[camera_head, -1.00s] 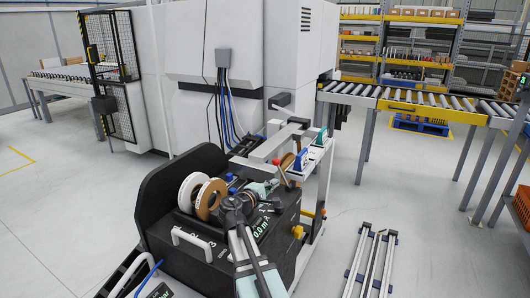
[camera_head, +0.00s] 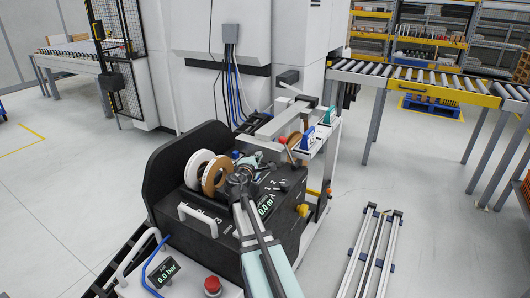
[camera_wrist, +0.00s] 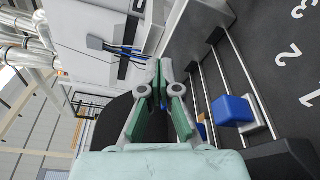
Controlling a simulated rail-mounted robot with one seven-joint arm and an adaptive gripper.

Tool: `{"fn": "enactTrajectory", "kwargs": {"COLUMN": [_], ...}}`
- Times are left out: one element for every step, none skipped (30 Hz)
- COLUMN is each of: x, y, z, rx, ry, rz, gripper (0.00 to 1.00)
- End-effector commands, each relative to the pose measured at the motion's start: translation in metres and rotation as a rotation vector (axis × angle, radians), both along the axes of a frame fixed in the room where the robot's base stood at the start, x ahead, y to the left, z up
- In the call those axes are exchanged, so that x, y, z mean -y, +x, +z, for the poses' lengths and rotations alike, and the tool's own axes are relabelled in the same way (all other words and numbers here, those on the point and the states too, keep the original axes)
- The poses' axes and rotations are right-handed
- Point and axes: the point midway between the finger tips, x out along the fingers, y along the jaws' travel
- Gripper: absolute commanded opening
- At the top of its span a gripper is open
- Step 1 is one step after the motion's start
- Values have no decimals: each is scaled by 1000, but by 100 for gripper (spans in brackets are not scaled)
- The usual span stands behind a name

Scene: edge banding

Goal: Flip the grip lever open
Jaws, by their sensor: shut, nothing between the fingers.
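The black edge-banding machine (camera_head: 205,240) stands in the middle of the head view, with a white and a brown tape roll on top. A blue block (camera_wrist: 232,110) on thin rails beside the printed numbers shows in the wrist view, right of my gripper (camera_wrist: 160,88); I cannot tell if it is the grip lever. A small blue knob (camera_head: 236,155) shows by the rolls in the head view. My gripper is shut and empty, its fingertips together, apart from the blue block. In the head view my wrist hides part of the machine's top.
A white guide bar (camera_head: 275,122) crosses above the machine's far side. A red stop button (camera_head: 212,285) and a pressure display (camera_head: 163,272) are at the front. A conveyor (camera_head: 420,85) runs behind right. A rail frame (camera_head: 372,250) lies on the floor at right.

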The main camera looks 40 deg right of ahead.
Motion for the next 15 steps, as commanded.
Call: {"fn": "enactTrajectory", "kwargs": {"x": [6, 9, 14, 17, 21, 27, 32, 37, 44, 48, 53, 59, 64, 68, 74], "y": [5, 8, 11, 14, 18, 23, 26, 30, 35, 39, 42, 47, 50, 53, 58], "z": [0, 0, -1, -1, -1, -2, -2, -2, -3, -3, -4, -5, -5, -6, -7], "rx": [0, 0, -1, -1, 0, -1, -1, -1, -1, -1, 0, 0, 0, 0, -1], "ry": [0, 0, 1, 1, 0, -1, -1, -1, -1, -1, 0, 0, 0, 0, 1], "rz": [-1, -2, -3, -3, -2, -2, -2, -3, -3, -3, -2, -2, -2, -3, -3], "gripper": [0, 0, 0, 0, 0, 0, 0, 0, 0, 0, 0, 0, 0, 0, 0]}}
